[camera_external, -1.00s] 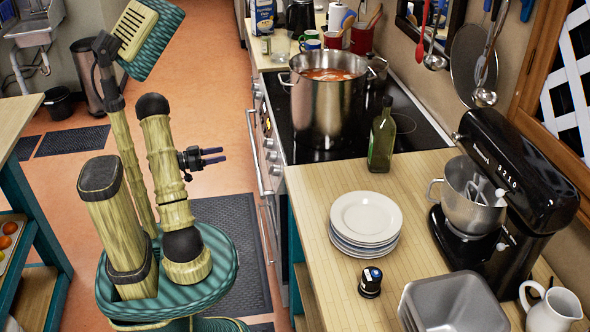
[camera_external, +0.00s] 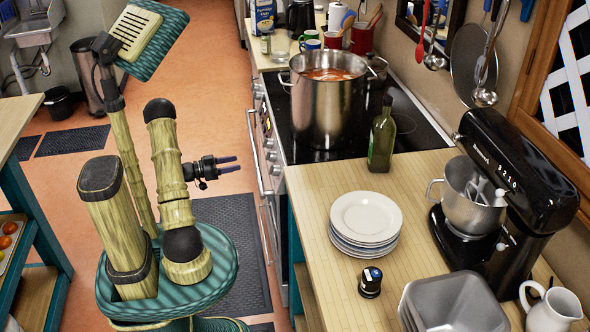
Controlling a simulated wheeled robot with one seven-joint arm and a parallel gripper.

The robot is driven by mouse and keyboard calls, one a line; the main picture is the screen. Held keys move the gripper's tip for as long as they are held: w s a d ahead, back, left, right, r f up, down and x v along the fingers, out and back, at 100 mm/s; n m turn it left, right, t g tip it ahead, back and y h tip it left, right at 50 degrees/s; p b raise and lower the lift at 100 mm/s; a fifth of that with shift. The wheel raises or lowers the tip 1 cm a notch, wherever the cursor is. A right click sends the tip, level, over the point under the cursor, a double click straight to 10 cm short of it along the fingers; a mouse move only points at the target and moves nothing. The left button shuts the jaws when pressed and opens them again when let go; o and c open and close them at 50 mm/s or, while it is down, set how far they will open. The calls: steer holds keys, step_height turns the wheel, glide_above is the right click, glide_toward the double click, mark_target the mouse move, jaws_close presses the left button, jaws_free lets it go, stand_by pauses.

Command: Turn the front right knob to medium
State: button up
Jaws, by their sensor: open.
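The stove (camera_external: 415,128) has a row of knobs on its front panel, facing my arm. The knob nearest the wooden counter (camera_external: 275,169) is at the right end of the row as seen from my side; its setting is too small to read. My gripper (camera_external: 235,163) is open and empty, its two dark fingers pointing at the stove front. It is apart from the knobs, with a gap of floor visible between.
A large steel pot (camera_external: 327,105) of red soup stands on the cooktop. A green bottle (camera_external: 382,138) and stacked plates (camera_external: 365,218) are on the near counter. The oven handle (camera_external: 255,150) sticks out below the knobs. The floor around my base is clear.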

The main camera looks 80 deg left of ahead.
mark_target(271, 156)
steer(key=w+a, duration=0.1)
steer(key=w, duration=1.1)
steer(key=shift+w+a, duration=0.3)
steer(key=c, duration=1)
